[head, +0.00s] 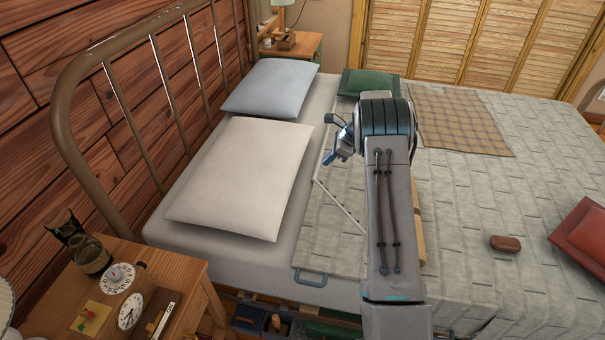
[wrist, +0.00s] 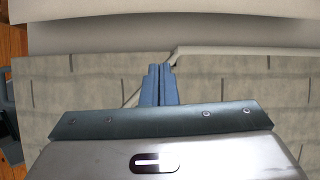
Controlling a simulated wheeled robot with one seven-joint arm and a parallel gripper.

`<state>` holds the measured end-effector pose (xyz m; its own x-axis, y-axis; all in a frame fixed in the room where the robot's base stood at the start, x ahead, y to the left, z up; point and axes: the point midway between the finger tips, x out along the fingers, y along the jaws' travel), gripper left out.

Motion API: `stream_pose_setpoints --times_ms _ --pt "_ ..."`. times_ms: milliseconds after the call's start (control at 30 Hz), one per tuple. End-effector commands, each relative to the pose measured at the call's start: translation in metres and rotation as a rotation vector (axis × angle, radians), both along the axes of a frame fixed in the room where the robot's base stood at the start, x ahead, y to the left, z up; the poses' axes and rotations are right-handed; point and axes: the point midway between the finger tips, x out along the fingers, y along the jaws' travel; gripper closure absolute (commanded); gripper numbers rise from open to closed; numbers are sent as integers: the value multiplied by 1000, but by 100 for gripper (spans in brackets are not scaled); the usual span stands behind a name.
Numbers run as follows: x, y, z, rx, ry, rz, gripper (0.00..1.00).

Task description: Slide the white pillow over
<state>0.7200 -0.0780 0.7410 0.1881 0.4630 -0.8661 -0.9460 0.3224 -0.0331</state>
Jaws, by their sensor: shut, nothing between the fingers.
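The white pillow (head: 245,178) lies flat on the near part of the bed, by the metal headboard. In the wrist view a pale pillow edge (wrist: 150,12) crosses the top, ahead of the fingers. My gripper (head: 331,157) is to the right of the white pillow, over the quilt's edge, and looks apart from it in the head view. Its blue fingers are together and empty in the wrist view (wrist: 159,72). My arm hides part of the quilt.
A blue-grey pillow (head: 270,88) lies beyond the white one. A green cushion (head: 368,84), plaid cloth (head: 458,120), brown soap-like block (head: 505,243) and red cushion (head: 584,238) are on the quilt (head: 470,215). A cluttered nightstand (head: 190,275) stands near left; the headboard (head: 75,120) borders the bed.

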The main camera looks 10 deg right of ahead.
Motion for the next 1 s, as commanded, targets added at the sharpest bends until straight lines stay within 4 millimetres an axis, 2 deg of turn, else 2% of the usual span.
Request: stream_pose_setpoints --times_ms 67,267,433,767,1000 --pt "5 -3 -10 14 14 -33 100" --pt "10 -2 -23 30 28 -65 100" --pt "15 10 -45 31 28 -63 100" --pt "28 43 -105 29 29 -63 100" --pt "41 72 -104 28 25 -62 100"
